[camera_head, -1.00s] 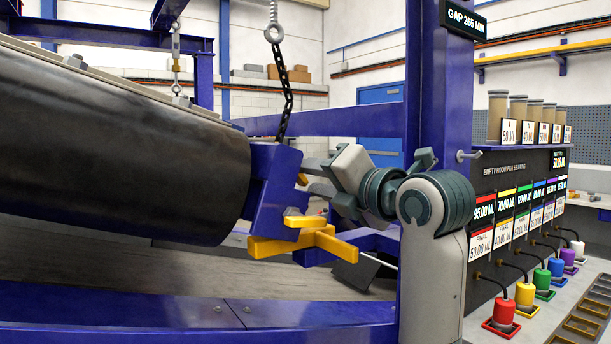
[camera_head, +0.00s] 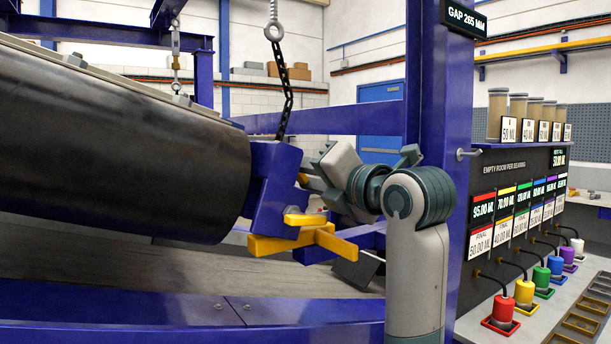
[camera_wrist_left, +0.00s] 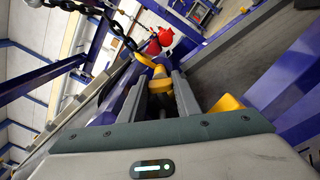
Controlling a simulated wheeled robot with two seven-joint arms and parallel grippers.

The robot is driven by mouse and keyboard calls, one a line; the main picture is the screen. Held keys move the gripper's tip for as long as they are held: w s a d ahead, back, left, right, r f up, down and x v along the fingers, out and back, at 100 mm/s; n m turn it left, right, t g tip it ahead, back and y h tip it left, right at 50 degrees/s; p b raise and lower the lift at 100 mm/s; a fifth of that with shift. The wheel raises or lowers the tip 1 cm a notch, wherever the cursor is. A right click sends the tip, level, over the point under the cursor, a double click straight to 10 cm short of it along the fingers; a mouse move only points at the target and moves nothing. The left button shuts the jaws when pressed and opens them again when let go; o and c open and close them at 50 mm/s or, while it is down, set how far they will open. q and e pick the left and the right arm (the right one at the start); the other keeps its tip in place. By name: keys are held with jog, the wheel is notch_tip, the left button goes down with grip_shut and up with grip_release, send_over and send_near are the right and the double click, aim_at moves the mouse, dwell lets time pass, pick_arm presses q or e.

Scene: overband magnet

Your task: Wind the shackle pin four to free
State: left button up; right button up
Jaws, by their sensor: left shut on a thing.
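My left gripper (camera_head: 311,184) reaches in from the right in the head view, at the end face of the dark magnet body (camera_head: 120,140). A small yellow piece (camera_head: 302,179) shows at its tips by the blue end bracket (camera_head: 270,195); it may be the shackle pin, but the gripper partly hides it. In the left wrist view both fingers (camera_wrist_left: 159,95) are closed on a yellow piece (camera_wrist_left: 158,82), with a yellow loop just beyond. The pin's thread is not visible. My right gripper is in neither view.
A black chain (camera_head: 286,100) hangs above the bracket. Yellow bars (camera_head: 300,240) stick out below the gripper. A blue post (camera_head: 440,100) stands close behind my arm. The panel with coloured plugs (camera_head: 520,200) is at right.

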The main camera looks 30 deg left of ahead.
pick_arm(q)
jog(key=n, duration=0.3)
jog(key=shift+n+b, duration=0.3)
jog(key=shift+b, duration=0.05)
jog(key=shift+n+b, duration=0.4)
jog(key=shift+n, duration=0.8)
jog(key=shift+s+n+b, duration=0.1)
jog(key=shift+n+b, duration=0.3)
jog(key=shift+n, duration=1.5)
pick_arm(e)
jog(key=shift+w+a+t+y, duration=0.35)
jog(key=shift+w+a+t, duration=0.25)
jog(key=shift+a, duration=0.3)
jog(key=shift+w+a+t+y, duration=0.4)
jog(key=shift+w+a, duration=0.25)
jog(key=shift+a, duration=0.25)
pick_arm(q)
jog(key=shift+r, duration=0.1)
jog(key=o, duration=0.8)
